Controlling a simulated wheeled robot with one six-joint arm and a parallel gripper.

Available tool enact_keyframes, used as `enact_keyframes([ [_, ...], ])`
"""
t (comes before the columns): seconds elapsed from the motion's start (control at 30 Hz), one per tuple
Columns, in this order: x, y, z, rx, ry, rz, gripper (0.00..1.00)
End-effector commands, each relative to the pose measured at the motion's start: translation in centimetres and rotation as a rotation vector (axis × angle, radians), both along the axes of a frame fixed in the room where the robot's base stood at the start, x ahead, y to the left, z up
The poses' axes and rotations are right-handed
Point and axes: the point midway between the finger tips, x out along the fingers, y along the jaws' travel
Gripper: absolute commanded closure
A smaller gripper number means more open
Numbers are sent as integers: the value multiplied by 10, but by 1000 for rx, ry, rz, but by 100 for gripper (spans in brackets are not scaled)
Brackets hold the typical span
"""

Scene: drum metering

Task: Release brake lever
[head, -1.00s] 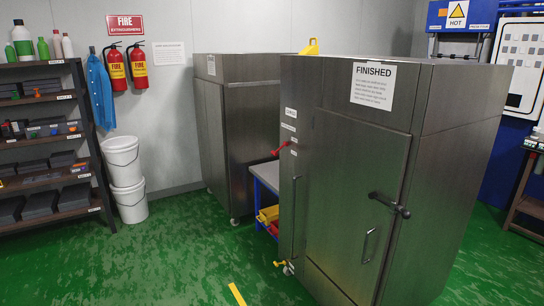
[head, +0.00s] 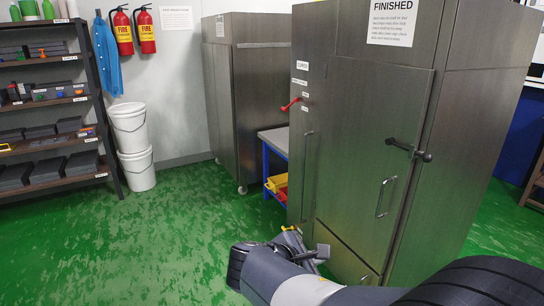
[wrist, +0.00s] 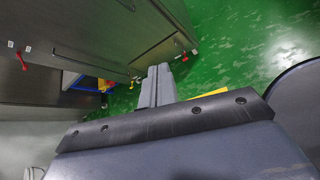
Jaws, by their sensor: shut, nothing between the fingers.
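The tall steel cabinet marked FINISHED (head: 390,110) stands at centre right. A small yellow lever (wrist: 132,84) shows low at one bottom corner of the cabinet in the wrist view. A small red lever (wrist: 184,56) shows at another bottom corner. I cannot tell from the labels which is the brake lever. My gripper (wrist: 158,72) is shut and empty, held over the green floor beside the cabinet's base, apart from both levers in the picture. In the head view my arm largely hides the cabinet's near bottom corner.
A red handle (head: 291,104) sticks out of the cabinet's side, and a black latch handle (head: 408,149) from its door. A blue-legged bench (head: 272,142) with yellow and red bins stands behind. White buckets (head: 133,150) and shelving (head: 50,110) are at left. Green floor between is clear.

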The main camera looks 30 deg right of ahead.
Motion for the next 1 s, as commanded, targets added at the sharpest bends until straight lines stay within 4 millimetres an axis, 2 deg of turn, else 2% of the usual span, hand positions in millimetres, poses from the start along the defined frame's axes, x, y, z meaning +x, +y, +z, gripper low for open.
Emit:
enact_keyframes([
  [0.03, 16, -7, -13, -94, 57, 60, 100],
  [0.2, 57, -20, -1, -367, 217, 212, 100],
  [0.33, 76, -22, 6, -492, 289, 269, 100],
  [0.5, 84, -22, 12, -548, 320, 294, 100],
  [1.0, 84, -22, 13, -546, 319, 292, 100],
])
